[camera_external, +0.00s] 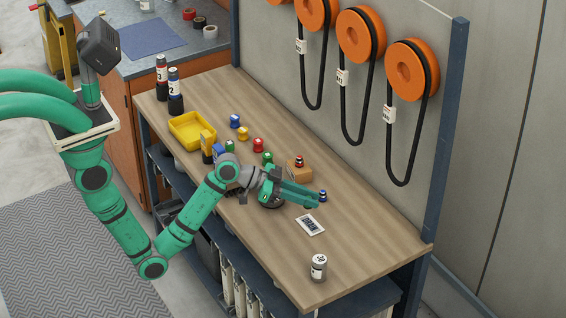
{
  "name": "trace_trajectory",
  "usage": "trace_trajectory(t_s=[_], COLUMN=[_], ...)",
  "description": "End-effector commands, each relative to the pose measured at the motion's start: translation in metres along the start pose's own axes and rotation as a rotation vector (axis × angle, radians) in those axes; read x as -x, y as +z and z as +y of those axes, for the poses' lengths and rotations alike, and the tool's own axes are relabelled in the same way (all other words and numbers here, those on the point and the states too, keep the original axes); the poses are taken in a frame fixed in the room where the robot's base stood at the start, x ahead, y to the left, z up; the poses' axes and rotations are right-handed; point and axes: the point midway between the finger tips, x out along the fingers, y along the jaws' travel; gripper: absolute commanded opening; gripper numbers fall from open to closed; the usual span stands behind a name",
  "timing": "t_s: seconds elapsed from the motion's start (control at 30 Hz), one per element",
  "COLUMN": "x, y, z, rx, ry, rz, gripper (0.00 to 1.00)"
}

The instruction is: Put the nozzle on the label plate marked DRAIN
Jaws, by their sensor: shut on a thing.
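My gripper (312,199) reaches out low over the right half of the wooden workbench, its green fingers pointing right. It is shut on a small dark nozzle with a blue band (322,195), which shows at the fingertips. The fingers hide part of it, and I cannot tell whether it touches the bench. A white-edged label plate (310,225) with a dark face lies flat on the bench, just in front of and below the fingertips in the picture. Its lettering looks like DRAIN but is small. The nozzle is apart from the plate.
A similar red-banded piece (299,161) stands on a wooden block (299,174) behind my gripper. A dark round object (270,200) sits under my wrist. A grey-white canister (319,268) stands near the front right corner.

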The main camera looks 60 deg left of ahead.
Motion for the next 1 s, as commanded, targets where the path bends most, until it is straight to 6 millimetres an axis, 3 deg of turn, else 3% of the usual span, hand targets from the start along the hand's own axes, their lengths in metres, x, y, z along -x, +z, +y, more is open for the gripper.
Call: trace_trajectory(t_s=[0.2, 0.73, 1.0], x=[-0.013, -0.037, -0.04], y=[0.012, 0.071, 0.076], z=[-0.017, -0.017, -0.017], rx=[0.011, 0.012, 0.01], ry=[-0.038, -0.036, -0.037], rz=[-0.003, -0.004, 0.0], gripper=[0.0, 0.0, 0.0])
